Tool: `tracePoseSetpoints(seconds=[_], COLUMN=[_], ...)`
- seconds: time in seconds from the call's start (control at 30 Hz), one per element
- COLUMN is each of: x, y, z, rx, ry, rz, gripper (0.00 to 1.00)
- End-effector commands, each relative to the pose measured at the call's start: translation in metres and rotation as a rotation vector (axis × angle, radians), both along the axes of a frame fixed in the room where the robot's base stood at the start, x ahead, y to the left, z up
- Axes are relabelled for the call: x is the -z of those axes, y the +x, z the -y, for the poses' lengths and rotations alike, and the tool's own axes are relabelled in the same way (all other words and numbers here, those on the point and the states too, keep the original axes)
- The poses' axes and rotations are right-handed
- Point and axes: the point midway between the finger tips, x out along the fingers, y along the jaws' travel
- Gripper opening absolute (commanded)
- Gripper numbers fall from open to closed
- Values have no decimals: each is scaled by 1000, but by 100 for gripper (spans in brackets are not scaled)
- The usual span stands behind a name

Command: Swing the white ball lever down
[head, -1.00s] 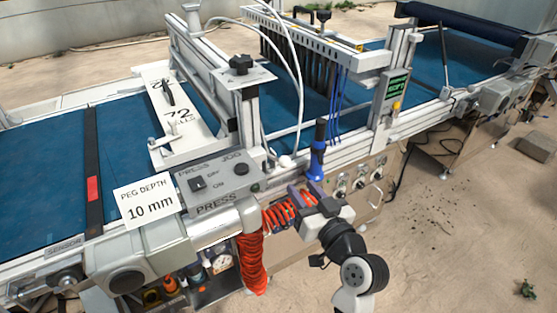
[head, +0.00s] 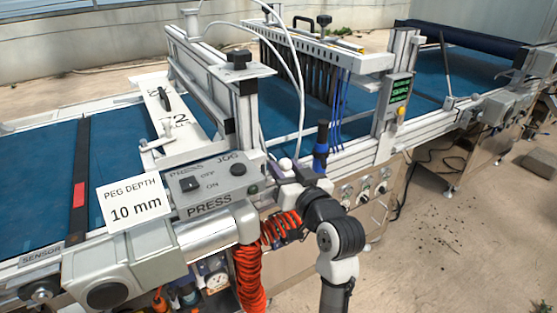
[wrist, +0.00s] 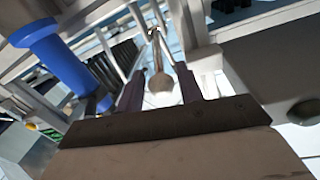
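The white ball lever shows in the head view as a small white ball (head: 286,163) at the machine's near rail, right of the press control box. In the wrist view the ball (wrist: 159,82) sits on a thin rod that runs away from me. My gripper (head: 287,171) is just below and in front of the ball. In the wrist view my gripper (wrist: 160,92) is open, with one finger on each side of the ball. A gap shows on both sides, wider on the right; I see no clear contact.
A blue and black upright handle (head: 321,148) stands close right of the gripper; it is large in the wrist view (wrist: 48,45). The grey press box (head: 215,182) is at left. A red coiled hose (head: 249,275) hangs below.

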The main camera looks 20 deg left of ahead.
Motion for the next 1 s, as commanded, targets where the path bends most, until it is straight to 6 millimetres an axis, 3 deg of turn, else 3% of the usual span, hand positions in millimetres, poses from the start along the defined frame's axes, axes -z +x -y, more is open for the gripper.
tracePoseSetpoints(seconds=[0.23,0.63,0.9,1.0], x=[0,1,1,1], y=[22,27,27,27], z=[-25,-29,-29,-29], rx=[-2,0,0,0], ry=[0,0,0,0], rz=[0,0,0,0], gripper=[37,37,1,0])
